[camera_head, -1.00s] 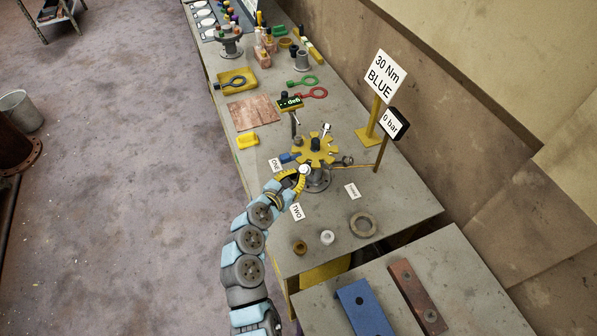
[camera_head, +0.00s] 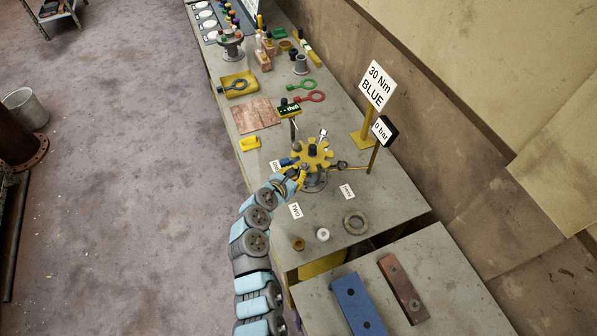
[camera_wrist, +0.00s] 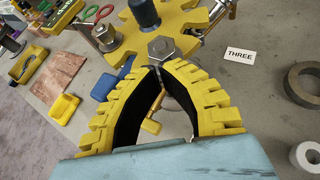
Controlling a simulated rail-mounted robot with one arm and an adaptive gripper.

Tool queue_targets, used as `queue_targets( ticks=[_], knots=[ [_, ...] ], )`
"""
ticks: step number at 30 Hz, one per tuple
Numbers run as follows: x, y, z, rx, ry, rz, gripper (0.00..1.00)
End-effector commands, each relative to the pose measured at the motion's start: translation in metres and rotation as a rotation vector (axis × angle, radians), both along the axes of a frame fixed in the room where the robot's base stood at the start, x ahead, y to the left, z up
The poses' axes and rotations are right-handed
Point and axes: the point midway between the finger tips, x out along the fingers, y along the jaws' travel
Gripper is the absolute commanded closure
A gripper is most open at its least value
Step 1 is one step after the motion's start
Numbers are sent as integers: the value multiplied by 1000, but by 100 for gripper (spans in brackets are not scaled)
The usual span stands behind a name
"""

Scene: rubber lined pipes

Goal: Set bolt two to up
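Bolt two, with its silver hex head (camera_wrist: 162,48), sits at the near edge of the yellow notched plate (camera_wrist: 125,52), beside the TWO label (camera_head: 295,211). My gripper (camera_wrist: 157,69) has its yellow fingers bowed, with the tips drawn together just below the bolt head. They appear closed around the bolt's shank, though the contact is partly hidden. In the head view my gripper (camera_head: 302,172) is at the near side of the plate, which stands on a grey flanged pipe. A dark cylinder (camera_wrist: 143,12) rises from the plate's centre.
Another bolt (camera_wrist: 105,35) stands at the plate's left. A blue item (camera_wrist: 103,88) is near the ONE label. The THREE label (camera_wrist: 239,55), a ring (camera_head: 355,222) and a white nut (camera_head: 322,235) lie right. Signs read 30 Nm BLUE (camera_head: 377,85) and 0 bar (camera_head: 383,130).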

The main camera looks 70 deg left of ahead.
Motion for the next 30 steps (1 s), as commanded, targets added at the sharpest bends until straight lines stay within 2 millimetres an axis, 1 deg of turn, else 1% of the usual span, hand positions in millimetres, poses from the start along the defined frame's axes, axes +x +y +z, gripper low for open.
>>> queue_targets(
  ticks=[1,11,30],
  knots=[
    [1,1,3,-1,-1,0,100],
    [7,9,9,1,-2,1,100],
    [9,10,7,0,-1,0,100]
  ],
)
